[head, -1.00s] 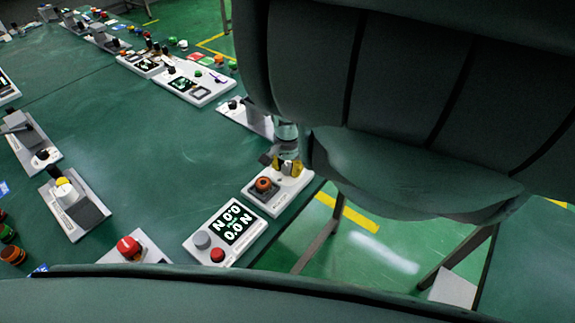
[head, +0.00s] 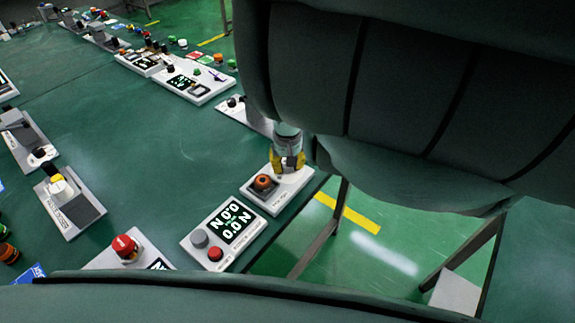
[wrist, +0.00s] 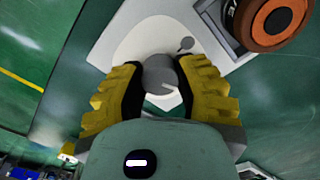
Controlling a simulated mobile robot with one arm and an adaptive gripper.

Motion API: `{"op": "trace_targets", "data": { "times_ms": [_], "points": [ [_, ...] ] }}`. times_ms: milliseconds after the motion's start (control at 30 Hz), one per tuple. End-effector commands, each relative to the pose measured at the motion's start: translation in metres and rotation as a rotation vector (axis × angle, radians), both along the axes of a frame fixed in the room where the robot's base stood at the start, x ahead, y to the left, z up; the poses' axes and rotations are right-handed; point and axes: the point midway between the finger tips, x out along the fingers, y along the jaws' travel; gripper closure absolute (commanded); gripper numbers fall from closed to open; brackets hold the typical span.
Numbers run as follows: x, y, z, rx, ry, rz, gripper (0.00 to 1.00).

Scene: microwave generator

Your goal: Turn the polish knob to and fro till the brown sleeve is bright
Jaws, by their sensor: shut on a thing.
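The polish knob (wrist: 160,74) is a grey round knob with a light pointer line, on a white plate. In the wrist view my gripper (wrist: 159,88) has its yellow, black-padded fingers on both sides of it, shut on it. In the head view my gripper (head: 288,163) stands over the right end of the polishing unit (head: 294,188) and hides the knob. The brown sleeve (wrist: 271,19) is an orange-brown ring around a dark core, at the top right of the wrist view. In the head view the sleeve (head: 263,183) sits on a dark square holder left of my gripper.
A force display unit (head: 236,222) reading 0.0 N, with grey and red buttons, stands in front of the polishing unit. A red-button unit (head: 125,248) and a grey-padded unit (head: 72,206) stand left. The table edge is close on the right. The table middle is clear.

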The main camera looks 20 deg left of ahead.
Motion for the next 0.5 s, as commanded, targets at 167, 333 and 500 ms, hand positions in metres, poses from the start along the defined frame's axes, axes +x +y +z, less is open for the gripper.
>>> {"op": "trace_targets", "data": {
  "times_ms": [167,333,500],
  "points": [
    [0.0012,0.0000,-0.0008,0.002,-0.003,0.031,1.00],
    [0.0014,0.0001,-0.0004,0.002,-0.005,0.040,1.00],
    [0.0014,0.0002,-0.0003,0.003,-0.004,0.039,1.00]
  ]
}}
